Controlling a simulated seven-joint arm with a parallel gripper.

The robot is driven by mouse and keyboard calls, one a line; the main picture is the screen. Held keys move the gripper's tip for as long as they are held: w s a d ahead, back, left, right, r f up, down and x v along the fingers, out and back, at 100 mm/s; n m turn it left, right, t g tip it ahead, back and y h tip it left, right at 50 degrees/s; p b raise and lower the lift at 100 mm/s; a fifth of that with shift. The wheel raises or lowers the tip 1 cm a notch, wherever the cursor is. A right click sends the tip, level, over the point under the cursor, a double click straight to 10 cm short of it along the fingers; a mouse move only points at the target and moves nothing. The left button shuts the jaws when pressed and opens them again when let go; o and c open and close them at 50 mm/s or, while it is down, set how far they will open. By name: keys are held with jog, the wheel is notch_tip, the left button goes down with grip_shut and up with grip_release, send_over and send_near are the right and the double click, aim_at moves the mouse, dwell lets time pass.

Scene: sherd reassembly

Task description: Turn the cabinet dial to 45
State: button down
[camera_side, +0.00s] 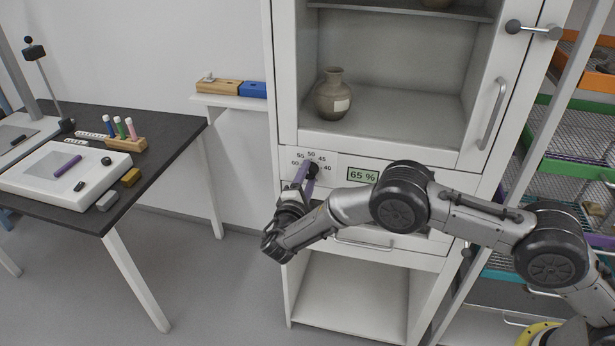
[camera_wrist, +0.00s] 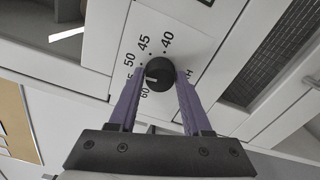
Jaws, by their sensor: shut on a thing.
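The black cabinet dial (camera_side: 313,169) sits on a white scale plate on the cabinet front. In the wrist view the dial (camera_wrist: 159,72) lies between the two purple fingers of my gripper (camera_wrist: 158,80), which is shut on it. The dial's white mark points left and slightly down, near the 55 and 60 side; the exact reading is hard to tell. The numbers 40, 45 (camera_wrist: 144,42) and 50 show clear, while 55 is partly hidden by the left finger. In the side view my gripper (camera_side: 307,171) reaches up to the dial from below.
A green display (camera_side: 362,175) right of the dial reads 65 %. A vase (camera_side: 333,95) stands on the cabinet shelf above. A dark table (camera_side: 185,126) with tools is at the left. Racks with coloured trays (camera_side: 585,112) stand at the right. My arm crosses the drawer front.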

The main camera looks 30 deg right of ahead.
jog(key=m, duration=0.4)
jog(key=shift+m, duration=0.3)
jog(key=shift+d+m, duration=0.1)
jog(key=shift+m, duration=2.2)
jog(key=shift+c, duration=1.7)
grip_release()
jog(key=v, duration=1.4)
jog(key=shift+w, duration=0.1)
